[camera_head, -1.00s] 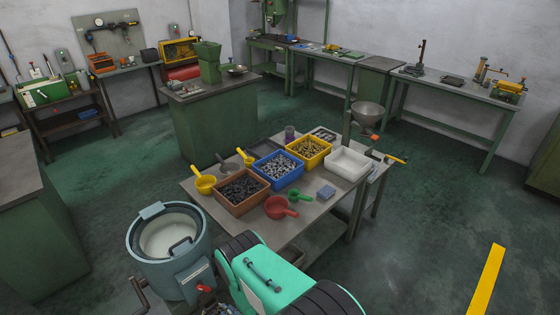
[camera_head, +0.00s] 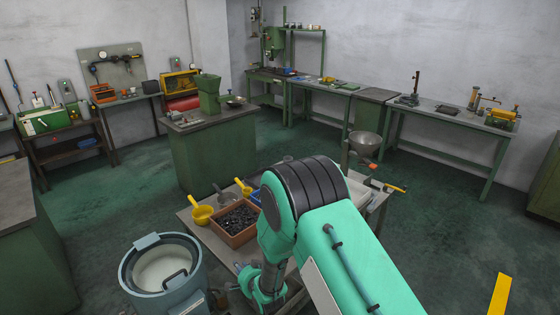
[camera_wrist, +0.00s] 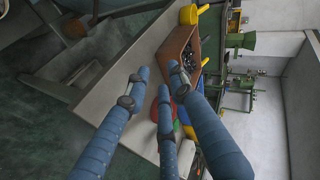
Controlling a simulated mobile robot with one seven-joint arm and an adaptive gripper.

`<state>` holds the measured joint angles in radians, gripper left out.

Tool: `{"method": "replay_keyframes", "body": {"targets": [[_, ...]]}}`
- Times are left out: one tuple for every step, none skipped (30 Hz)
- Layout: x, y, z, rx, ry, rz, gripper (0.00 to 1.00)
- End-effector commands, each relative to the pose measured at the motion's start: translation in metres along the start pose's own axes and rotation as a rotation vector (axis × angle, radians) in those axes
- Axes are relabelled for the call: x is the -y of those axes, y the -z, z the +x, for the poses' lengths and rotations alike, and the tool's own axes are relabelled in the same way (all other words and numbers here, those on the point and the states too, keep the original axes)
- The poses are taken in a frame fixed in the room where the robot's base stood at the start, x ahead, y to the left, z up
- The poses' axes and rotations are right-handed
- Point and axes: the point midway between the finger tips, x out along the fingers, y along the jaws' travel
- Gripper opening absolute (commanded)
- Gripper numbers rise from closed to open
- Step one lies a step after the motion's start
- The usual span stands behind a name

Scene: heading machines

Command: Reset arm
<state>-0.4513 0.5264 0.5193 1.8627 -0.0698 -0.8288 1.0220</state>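My gripper (camera_wrist: 157,82) shows in the wrist view with its blue fingers spread apart and nothing between them. In the head view my green arm is raised across the middle of the picture and hides much of the work table (camera_head: 186,215); the fingertips are not clear there. In the wrist view the gripper is over the table's pale edge (camera_wrist: 125,75), with the brown bin (camera_wrist: 178,48) beyond the fingers. That brown bin (camera_head: 234,222) of dark parts shows just left of my arm in the head view.
A round blue-grey tub (camera_head: 160,265) stands left of the table. A green cabinet (camera_head: 214,152) stands behind. Open floor (camera_head: 440,230) lies to the right.

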Motion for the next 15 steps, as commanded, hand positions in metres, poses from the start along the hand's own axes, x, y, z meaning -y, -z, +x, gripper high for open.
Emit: {"method": "replay_keyframes", "body": {"targets": [[0.008,0.018,-0.009,-0.007,-0.012,-0.015,0.23],[0.011,0.026,-0.013,-0.009,-0.022,-0.026,0.23],[0.015,0.037,-0.020,-0.011,-0.036,-0.039,0.23],[0.019,0.045,-0.026,-0.012,-0.045,-0.051,0.23],[0.021,0.052,-0.032,-0.012,-0.056,-0.061,0.23],[0.025,0.063,-0.039,-0.013,-0.069,-0.075,0.23],[0.027,0.071,-0.046,-0.014,-0.080,-0.084,0.23],[0.029,0.078,-0.052,-0.014,-0.090,-0.095,0.23],[0.034,0.088,-0.061,-0.014,-0.102,-0.108,0.23],[0.035,0.095,-0.068,-0.014,-0.112,-0.118,0.23],[0.037,0.102,-0.075,-0.013,-0.123,-0.127,0.23],[0.040,0.111,-0.085,-0.013,-0.137,-0.141,0.23],[0.042,0.118,-0.092,-0.012,-0.146,-0.150,0.23],[0.044,0.124,-0.100,-0.012,-0.155,-0.160,0.23],[0.045,0.132,-0.110,-0.010,-0.169,-0.172,0.23]]}}
